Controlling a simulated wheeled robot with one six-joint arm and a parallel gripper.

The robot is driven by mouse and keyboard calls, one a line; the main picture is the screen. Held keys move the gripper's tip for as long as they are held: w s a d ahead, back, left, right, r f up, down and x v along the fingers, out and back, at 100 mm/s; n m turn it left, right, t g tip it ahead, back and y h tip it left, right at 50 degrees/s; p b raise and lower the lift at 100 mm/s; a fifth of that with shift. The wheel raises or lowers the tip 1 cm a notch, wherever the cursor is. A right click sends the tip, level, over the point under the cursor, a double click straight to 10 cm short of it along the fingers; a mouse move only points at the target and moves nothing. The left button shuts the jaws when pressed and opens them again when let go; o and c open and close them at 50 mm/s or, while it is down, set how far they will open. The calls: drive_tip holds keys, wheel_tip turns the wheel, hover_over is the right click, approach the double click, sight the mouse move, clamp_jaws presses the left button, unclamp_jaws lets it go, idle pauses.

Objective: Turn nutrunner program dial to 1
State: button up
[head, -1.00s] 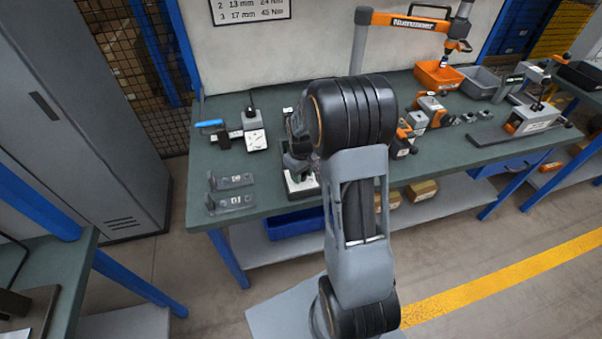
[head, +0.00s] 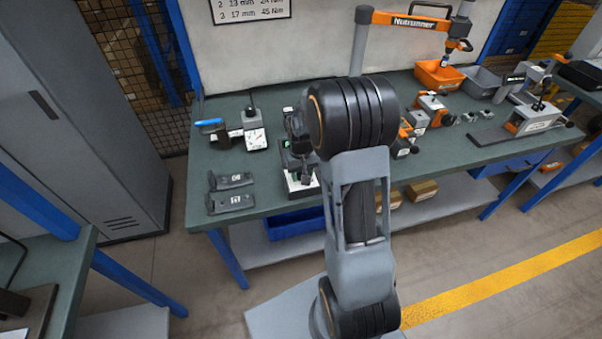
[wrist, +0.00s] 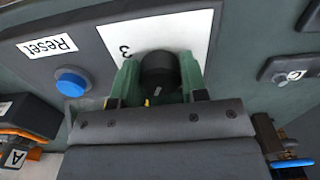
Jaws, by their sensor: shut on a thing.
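The program dial (wrist: 157,70) is a round black knob on a white plate (wrist: 190,35) in the wrist view. A printed 3 shows on the plate to the upper left of the dial; other numbers are hidden or out of frame. My gripper (wrist: 158,80) has green fingers on both sides of the dial and is shut on it.
A blue button (wrist: 72,82) beside a Reset label (wrist: 47,46) sits left of the dial. In the head view, a gauge with a white face (head: 255,139) and two dark brackets (head: 231,203) lie left of my arm. An orange bin (head: 438,76) stands at the back right.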

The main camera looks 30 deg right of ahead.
drive_tip(key=shift+m, duration=1.3)
drive_tip(key=o, duration=0.9)
drive_tip(key=shift+o, duration=0.2)
drive_tip(key=shift+r, duration=0.1)
wheel_tip(320, 180, up, 14)
drive_tip(key=shift+w+f, duration=0.1)
drive_tip(key=shift+f, duration=0.1)
